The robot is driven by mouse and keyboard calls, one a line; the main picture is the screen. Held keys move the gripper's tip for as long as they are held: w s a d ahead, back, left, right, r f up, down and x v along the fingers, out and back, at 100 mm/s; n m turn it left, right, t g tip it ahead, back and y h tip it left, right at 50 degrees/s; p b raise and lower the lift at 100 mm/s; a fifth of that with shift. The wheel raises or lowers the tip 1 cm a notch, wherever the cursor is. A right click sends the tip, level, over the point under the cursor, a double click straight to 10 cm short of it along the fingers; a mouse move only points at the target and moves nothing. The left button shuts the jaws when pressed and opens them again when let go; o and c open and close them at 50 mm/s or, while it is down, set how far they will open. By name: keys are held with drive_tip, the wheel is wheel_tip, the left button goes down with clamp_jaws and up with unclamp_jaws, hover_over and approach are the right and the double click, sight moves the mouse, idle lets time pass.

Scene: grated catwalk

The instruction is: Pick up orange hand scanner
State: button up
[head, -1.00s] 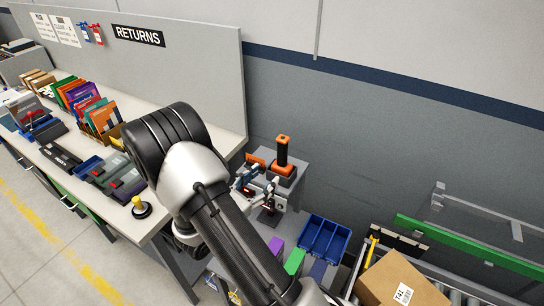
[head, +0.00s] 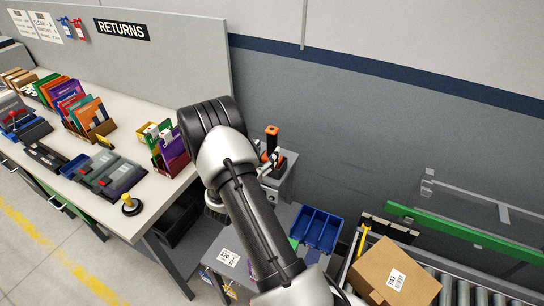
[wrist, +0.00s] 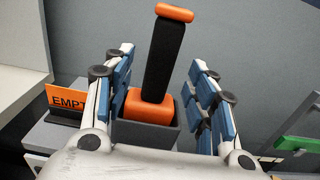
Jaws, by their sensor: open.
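The orange hand scanner (wrist: 158,60) has a black handle and orange ends. It stands upright, slightly tilted in the wrist view, in a dark grey holder (wrist: 150,134). Its orange top also shows in the head view (head: 271,132), just right of my arm. My gripper (wrist: 163,68) is open, with one blue-padded finger on each side of the scanner. Gaps show between the pads and the handle. In the head view my gripper (head: 271,163) is mostly hidden behind my arm, close to the scanner.
An orange sign reading "EMPT…" (wrist: 70,103) stands left of the holder. The returns bench (head: 150,190) is left of my arm. A blue divided bin (head: 318,229), a cardboard box (head: 385,270) on a conveyor and a green rail (head: 470,240) are to the right.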

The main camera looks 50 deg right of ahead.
sight(270, 146)
drive_tip(key=x, duration=0.5)
drive_tip(key=shift+d+r, duration=0.1)
drive_tip(key=shift+r, duration=0.05)
clamp_jaws()
idle(0.5)
